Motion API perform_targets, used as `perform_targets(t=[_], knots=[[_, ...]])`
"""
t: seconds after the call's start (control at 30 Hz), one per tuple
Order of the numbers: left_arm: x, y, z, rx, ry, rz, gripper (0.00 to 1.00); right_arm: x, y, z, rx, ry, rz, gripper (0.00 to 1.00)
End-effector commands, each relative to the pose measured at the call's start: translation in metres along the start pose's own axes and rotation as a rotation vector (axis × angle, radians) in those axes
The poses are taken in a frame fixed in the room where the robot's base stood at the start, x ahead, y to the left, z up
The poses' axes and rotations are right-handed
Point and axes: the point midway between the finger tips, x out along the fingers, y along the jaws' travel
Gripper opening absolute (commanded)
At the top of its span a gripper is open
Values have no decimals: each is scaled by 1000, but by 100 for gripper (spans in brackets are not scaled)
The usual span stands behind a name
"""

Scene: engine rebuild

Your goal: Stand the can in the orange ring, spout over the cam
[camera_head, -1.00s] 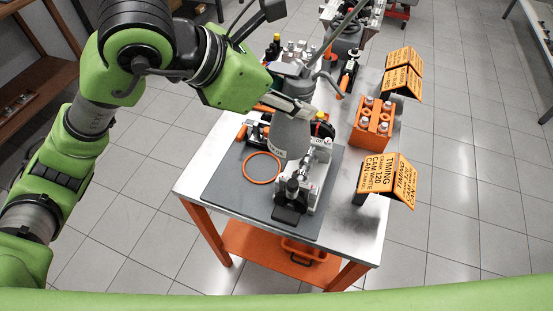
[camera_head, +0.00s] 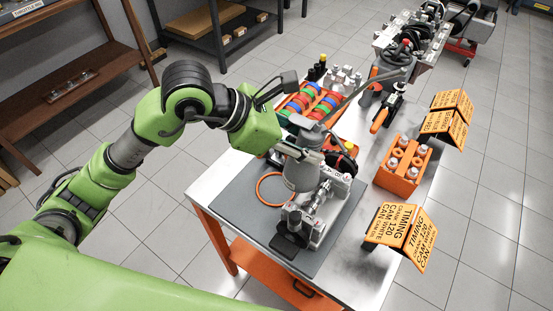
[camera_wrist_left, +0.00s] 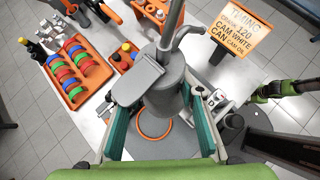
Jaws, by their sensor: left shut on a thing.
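The grey can (camera_head: 301,175) with its long spout (camera_head: 350,100) is in my left gripper (camera_head: 308,156), which is shut on it. The can looks upright, in front of the cam fixture (camera_head: 318,208). In the left wrist view, the can (camera_wrist_left: 168,92) is between the teal fingers of the gripper (camera_wrist_left: 163,112). The orange ring (camera_head: 259,189) lies on the dark mat just left of the can; it also shows below the can in the left wrist view (camera_wrist_left: 139,128). The can is not in the ring. What lies under the spout tip is unclear.
Orange timing signs (camera_head: 402,235) stand at the table's right side, near an orange holder (camera_head: 398,178) with several white-topped bottles. A tray of coloured rings (camera_head: 310,100) is behind. Bare grey mat (camera_head: 235,205) lies left of the ring. A green arm part of mine (camera_wrist_left: 285,89) shows at right.

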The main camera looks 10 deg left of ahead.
Motion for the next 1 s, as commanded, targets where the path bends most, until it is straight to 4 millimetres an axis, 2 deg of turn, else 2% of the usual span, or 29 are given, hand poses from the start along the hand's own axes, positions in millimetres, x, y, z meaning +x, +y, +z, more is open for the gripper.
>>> perform_targets(t=[0.07,0.3,0.6,0.8,1.0], knots=[[-7,13,-16,-8,2,3,0,-8,2,0,-1,-1,3,43],[5,30,-59,-4,0,1,0,-15,8,1,-2,-3,9,43],[10,40,-83,-1,-3,1,0,-19,11,1,-1,-3,13,43],[27,38,-100,-3,-4,-1,0,-32,11,-1,0,-3,13,43],[32,38,-104,2,-6,2,0,-32,11,-1,0,-3,13,43]])
